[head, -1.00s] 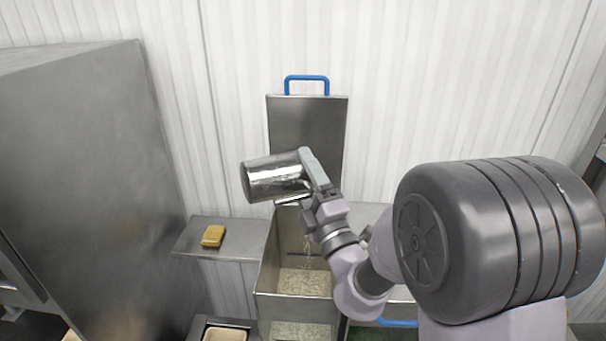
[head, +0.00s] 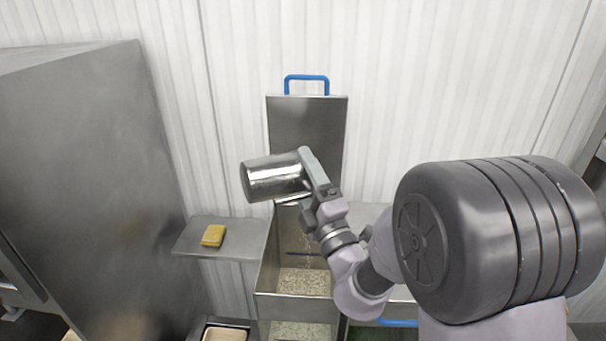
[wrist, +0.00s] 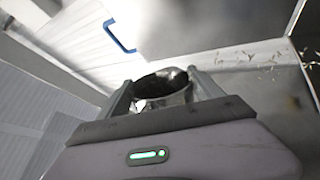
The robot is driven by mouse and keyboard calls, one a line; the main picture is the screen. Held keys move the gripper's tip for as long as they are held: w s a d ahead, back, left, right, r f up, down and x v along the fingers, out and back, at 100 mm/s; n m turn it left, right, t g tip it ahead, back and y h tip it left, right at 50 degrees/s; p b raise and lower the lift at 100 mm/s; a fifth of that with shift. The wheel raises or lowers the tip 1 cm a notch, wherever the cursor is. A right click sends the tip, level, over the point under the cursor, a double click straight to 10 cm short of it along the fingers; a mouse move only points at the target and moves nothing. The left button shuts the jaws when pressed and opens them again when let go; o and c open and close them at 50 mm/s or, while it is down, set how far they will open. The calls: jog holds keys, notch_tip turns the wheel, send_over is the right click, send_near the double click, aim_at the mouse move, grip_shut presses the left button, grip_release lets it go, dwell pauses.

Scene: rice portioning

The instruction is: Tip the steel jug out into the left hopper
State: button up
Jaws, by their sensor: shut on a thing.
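The steel jug (head: 270,178) is tipped nearly onto its side above the open hopper, its base toward the left. My gripper (head: 312,172) is shut on the jug; in the wrist view the jug (wrist: 162,92) sits between the two fingers (wrist: 160,90). A thin stream of grains falls below the jug into the left hopper (head: 262,275), a steel box with rice-like grains on its floor. The hopper's lid (head: 305,120), with a blue handle, stands raised behind. The jug's mouth is hidden by the gripper in the head view.
A yellow sponge-like block (head: 213,235) lies on a steel shelf (head: 245,240) left of the hopper. A tall steel cabinet (head: 95,190) stands at the left. A pale tray (head: 226,334) is at the bottom edge. A blue handle (head: 398,323) shows at right.

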jog(key=n, duration=0.1)
jog(key=n+g+y, duration=0.1)
jog(key=n, duration=0.1)
jog(key=shift+r+y+b, duration=0.3)
jog(key=shift+r+b, duration=0.05)
jog(key=shift+b, duration=0.05)
jog(key=r+n+g+y, duration=0.1)
jog(key=n+g, duration=0.1)
jog(key=n, duration=0.3)
jog(key=r+n+g+y+p, duration=0.1)
jog(key=r+n+g, duration=0.1)
jog(key=n, duration=0.3)
jog(key=r+n+g+y+p, duration=0.1)
jog(key=r+n+g, duration=0.1)
jog(key=n, duration=0.3)
jog(key=shift+d+n, duration=0.2)
jog(key=shift+n, duration=0.2)
jog(key=n+g, duration=0.1)
jog(key=n, duration=0.1)
jog(key=shift+r+n+h, duration=0.1)
jog(key=shift+n+h, duration=0.2)
jog(key=shift+s+a+r+n+g, duration=0.1)
jog(key=shift+n+g, duration=0.05)
jog(key=shift+n, duration=0.3)
jog(key=shift+a+r+n+g, duration=0.1)
jog(key=shift+n+g, duration=0.05)
jog(key=shift+n, duration=0.3)
jog(key=shift+f, duration=0.15)
